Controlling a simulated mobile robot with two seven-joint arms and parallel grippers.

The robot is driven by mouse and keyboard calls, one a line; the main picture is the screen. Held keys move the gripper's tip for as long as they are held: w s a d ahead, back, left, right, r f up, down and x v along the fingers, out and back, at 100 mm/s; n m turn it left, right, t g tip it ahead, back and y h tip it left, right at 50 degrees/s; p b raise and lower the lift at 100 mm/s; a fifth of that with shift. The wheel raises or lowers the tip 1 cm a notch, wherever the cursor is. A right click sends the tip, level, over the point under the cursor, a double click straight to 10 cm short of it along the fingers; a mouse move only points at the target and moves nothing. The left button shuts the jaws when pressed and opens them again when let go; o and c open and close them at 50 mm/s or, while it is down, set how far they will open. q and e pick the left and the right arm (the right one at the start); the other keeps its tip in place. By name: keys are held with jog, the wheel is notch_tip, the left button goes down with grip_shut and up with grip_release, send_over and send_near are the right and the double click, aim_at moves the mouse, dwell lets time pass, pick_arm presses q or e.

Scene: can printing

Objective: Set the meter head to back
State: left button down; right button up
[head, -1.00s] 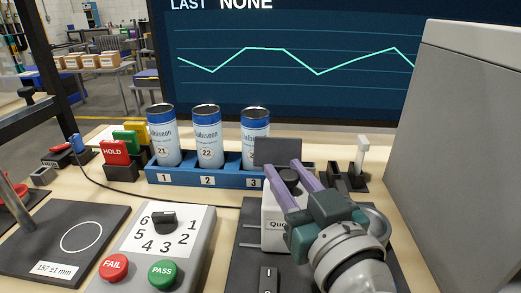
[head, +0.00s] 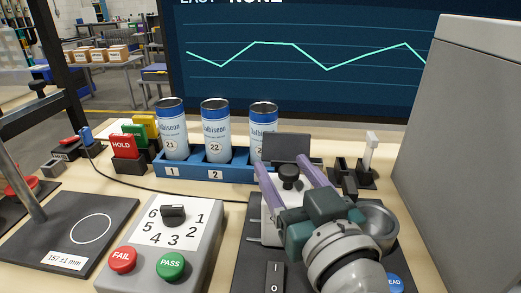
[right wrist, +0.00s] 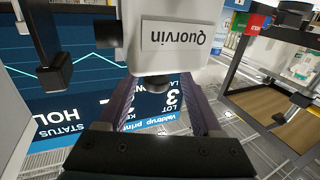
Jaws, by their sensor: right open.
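The meter head is a white box labelled Quorvin (head: 269,228) with a black knob (head: 289,176) on top. It stands on a dark base at centre right in the head view, partly hidden by my right arm. My right gripper (head: 284,168) is open, its purple fingers on either side of the knob. In the right wrist view the meter head (right wrist: 180,38) appears upside down, with its knob (right wrist: 156,82) between the spread fingers. I cannot tell whether a finger touches it. My left gripper is not in view.
A blue rack (head: 190,174) with three cans stands behind. A control box (head: 165,240) with a numbered dial and FAIL and PASS buttons is to the left. A dark plate (head: 40,235) lies farther left. A large grey cabinet (head: 460,150) closes off the right side.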

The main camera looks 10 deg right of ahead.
jog(key=s+d, duration=0.1)
jog(key=s, duration=0.8)
jog(key=shift+s+p, duration=0.25)
jog(key=shift+p, duration=0.05)
jog(key=s+d+r+g+h+p, duration=0.1)
jog(key=s+d+g+p, duration=0.25)
jog(key=s+g, duration=0.4)
jog(key=s+d+g+h+p, duration=0.1)
jog(key=s+d+g+p, duration=0.1)
jog(key=s+d+g, duration=0.45)
notch_tip(320, 180, up, 37)
jog(key=s+a+p, duration=0.2)
jog(key=p, duration=3.5)
jog(key=shift+s+a+r+n, duration=0.15)
jog(key=shift+a+n, duration=0.05)
jog(key=shift+n, duration=0.1)
